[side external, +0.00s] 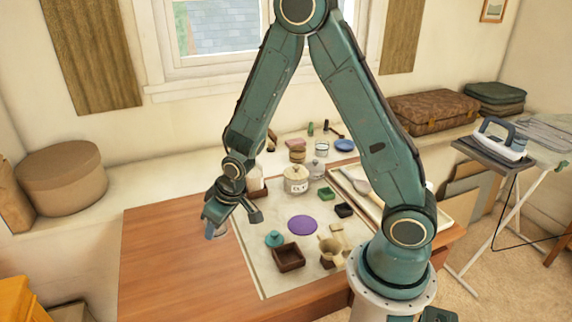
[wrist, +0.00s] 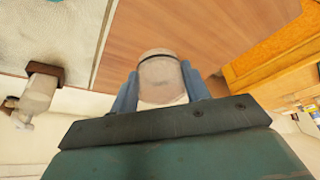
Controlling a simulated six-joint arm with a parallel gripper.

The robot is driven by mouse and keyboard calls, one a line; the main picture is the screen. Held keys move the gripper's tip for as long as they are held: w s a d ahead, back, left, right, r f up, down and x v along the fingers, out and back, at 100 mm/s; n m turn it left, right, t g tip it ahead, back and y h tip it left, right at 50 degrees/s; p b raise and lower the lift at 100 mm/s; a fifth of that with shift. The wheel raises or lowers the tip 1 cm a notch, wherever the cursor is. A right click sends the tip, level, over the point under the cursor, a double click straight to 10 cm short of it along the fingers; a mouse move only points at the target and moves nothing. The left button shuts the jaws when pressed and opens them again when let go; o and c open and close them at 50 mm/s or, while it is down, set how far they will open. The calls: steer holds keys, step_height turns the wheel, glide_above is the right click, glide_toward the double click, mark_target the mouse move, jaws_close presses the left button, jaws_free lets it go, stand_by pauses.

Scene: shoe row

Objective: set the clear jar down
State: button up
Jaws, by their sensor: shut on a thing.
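The clear jar (wrist: 160,80) is see-through with a pinkish tint and a darker band at its far edge. In the wrist view it sits between the two blue fingers of my gripper (wrist: 158,88), which is shut on it. In the side view my gripper (side external: 214,224) hangs over the wooden table (side external: 165,250), left of the pale mat (side external: 255,264). The jar (side external: 222,232) shows there only as a small pale shape, partly hidden by the fingers. I cannot tell whether its base touches the wood.
On the mat are a brown square tray (side external: 289,258), a teal object (side external: 275,239), a purple disc (side external: 302,225) and a cream pot (side external: 296,180). A white bottle (side external: 256,181) stands just behind my gripper. The wood left of the mat is bare.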

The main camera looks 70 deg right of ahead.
steer(key=shift+d, duration=0.1)
steer(key=s+d+r+m+g+h, duration=0.1)
steer(key=d+r+m+h, duration=0.15)
steer(key=d+m, duration=0.45)
step_height(320, 180, up, 5)
steer(key=m+g+h, duration=0.2)
steer(key=m, duration=0.4)
glide_above(271, 226)
steer(key=a, duration=0.1)
steer(key=shift+y, duration=0.25)
steer(key=f, duration=1.6)
steer(key=shift+s+a, duration=0.1)
steer(key=shift+s, duration=0.1)
steer(key=shift+f, duration=1.85)
steer(key=shift+f, duration=0.15)
steer(key=o, duration=1.1)
steer(key=shift+c, duration=0.2)
